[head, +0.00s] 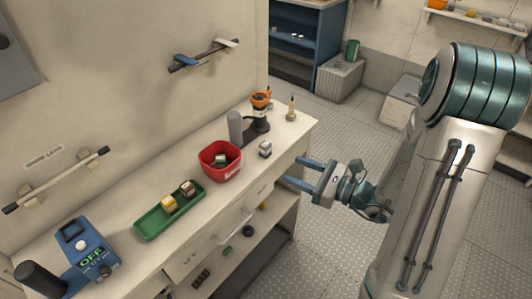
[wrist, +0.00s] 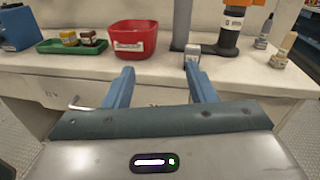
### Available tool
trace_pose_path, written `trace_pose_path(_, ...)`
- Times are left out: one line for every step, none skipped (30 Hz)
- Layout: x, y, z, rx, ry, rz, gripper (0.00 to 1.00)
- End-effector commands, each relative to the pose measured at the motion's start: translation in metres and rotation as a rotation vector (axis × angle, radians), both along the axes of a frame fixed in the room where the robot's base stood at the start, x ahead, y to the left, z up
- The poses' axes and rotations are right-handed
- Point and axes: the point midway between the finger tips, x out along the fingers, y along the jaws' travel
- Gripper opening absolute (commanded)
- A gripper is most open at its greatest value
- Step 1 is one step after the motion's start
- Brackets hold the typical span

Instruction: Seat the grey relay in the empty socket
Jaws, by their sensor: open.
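The grey relay (head: 265,149) stands on the bench top, right of the red bin. In the wrist view the grey relay (wrist: 192,50) is just beyond my right fingertip. My gripper (head: 294,172) is open and empty at the bench's front edge, apart from the relay; its two blue fingers (wrist: 159,68) point at the bench. The blue unit (head: 88,252) with a lit "OFF" display stands at the bench's near left end. It has a light-framed recess (head: 74,229) on top; I cannot tell whether this is the empty socket.
A green tray (head: 150,231) holds a yellow relay (head: 169,202) and a brown relay (head: 187,188). The red bin (head: 220,165) holds a small green item. A black-and-orange tool (head: 260,108) and grey cylinder (head: 236,128) stand behind the relay. A drawer handle (head: 235,226) sticks out below.

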Motion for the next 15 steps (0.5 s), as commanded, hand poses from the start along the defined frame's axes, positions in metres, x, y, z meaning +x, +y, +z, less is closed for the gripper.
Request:
trace_pose_path(0.007,-0.008,-0.011,0.03,0.023,-0.053,0.51)
trace_pose_path(0.01,-0.012,-0.014,0.045,0.03,-0.079,0.51)
trace_pose_path(0.014,-0.016,-0.017,0.059,0.039,-0.107,0.51)
trace_pose_path(0.016,-0.018,-0.019,0.067,0.043,-0.123,0.51)
trace_pose_path(0.018,-0.02,-0.02,0.074,0.047,-0.136,0.51)
trace_pose_path(0.021,-0.02,-0.022,0.081,0.049,-0.147,0.51)
trace_pose_path(0.023,-0.019,-0.022,0.083,0.051,-0.152,0.51)
trace_pose_path(0.026,-0.017,-0.022,0.085,0.051,-0.156,0.51)
trace_pose_path(0.03,-0.012,-0.021,0.085,0.051,-0.156,0.51)
trace_pose_path(0.033,-0.007,-0.021,0.085,0.051,-0.156,0.51)
trace_pose_path(0.036,-0.002,-0.02,0.085,0.051,-0.154,0.51)
trace_pose_path(0.041,0.005,-0.02,0.085,0.051,-0.152,0.51)
trace_pose_path(0.046,0.009,-0.02,0.085,0.051,-0.154,0.51)
trace_pose_path(0.049,0.014,-0.02,0.085,0.051,-0.153,0.51)
trace_pose_path(0.054,0.02,-0.02,0.085,0.051,-0.153,0.51)
